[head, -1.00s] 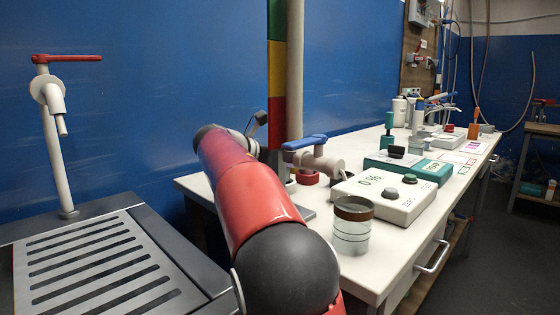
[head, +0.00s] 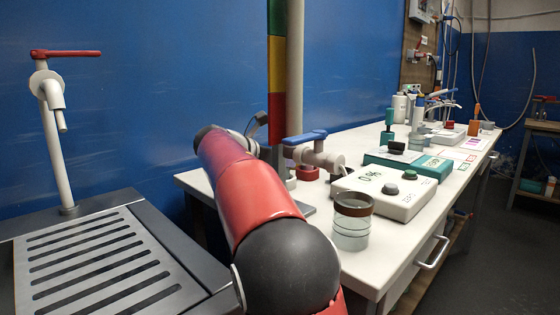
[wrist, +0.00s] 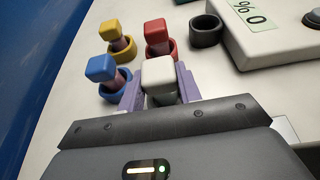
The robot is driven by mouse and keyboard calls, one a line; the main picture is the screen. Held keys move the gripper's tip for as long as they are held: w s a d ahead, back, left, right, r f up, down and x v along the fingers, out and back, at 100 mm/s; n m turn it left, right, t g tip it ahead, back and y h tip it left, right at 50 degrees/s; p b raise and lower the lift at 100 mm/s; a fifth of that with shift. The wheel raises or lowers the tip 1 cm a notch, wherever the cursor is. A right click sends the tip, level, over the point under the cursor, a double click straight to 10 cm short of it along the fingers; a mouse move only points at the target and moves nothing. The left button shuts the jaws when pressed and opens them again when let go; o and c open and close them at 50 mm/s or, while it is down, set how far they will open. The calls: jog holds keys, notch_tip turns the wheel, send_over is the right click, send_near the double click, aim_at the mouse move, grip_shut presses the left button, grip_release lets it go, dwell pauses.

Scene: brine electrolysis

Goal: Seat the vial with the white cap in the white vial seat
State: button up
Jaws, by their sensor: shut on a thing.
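In the wrist view, my gripper (wrist: 158,88) is shut on the vial with the white cap (wrist: 158,70). The square white cap shows between two purple fingers. In the head view my gripper is not visible; my arm blocks that part.
Blue-capped (wrist: 101,67), yellow-capped (wrist: 109,31) and red-capped (wrist: 155,30) vials stand in matching round seats close by. An empty black seat (wrist: 206,32) and a white instrument (wrist: 265,35) are at upper right. A glass beaker (head: 352,225) stands on the bench (head: 345,265).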

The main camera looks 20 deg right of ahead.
jog(key=shift+f+p, duration=0.3)
jog(key=shift+f, duration=0.3)
dwell(1.3)
jog(key=o, duration=1.1)
jog(key=shift+c, duration=0.2)
